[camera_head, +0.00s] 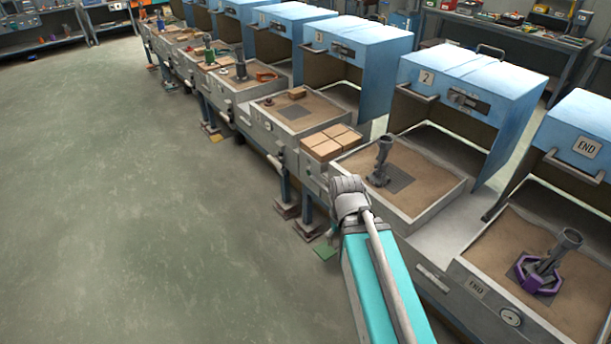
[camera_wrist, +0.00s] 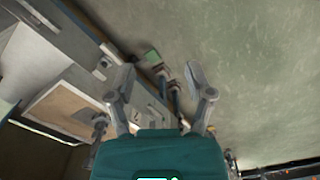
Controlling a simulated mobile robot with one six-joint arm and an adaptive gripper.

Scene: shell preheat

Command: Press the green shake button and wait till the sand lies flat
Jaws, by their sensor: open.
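My gripper (camera_wrist: 157,74) shows in the wrist view with its two fingers spread and nothing between them. In the head view my arm reaches up from the bottom, and I cannot make out the fingers there. A small green square pad (camera_head: 325,250) lies low by the bench legs, partly behind my arm. It also shows beyond the fingertips in the wrist view (camera_wrist: 152,56), apart from them. The sand (camera_head: 424,170) in the station 2 tray surrounds a dark plate with an upright grey fitting (camera_head: 382,162). Another sand bed shows at END (camera_head: 497,245).
The blue hood marked 2 (camera_head: 475,75) stands behind its tray. At END, a purple clamp (camera_head: 537,277) surrounds a tilted grey fitting. Tan blocks (camera_head: 330,143) sit beside the station 2 tray. Several stations continue to the back left. The floor (camera_head: 150,220) on the left is clear.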

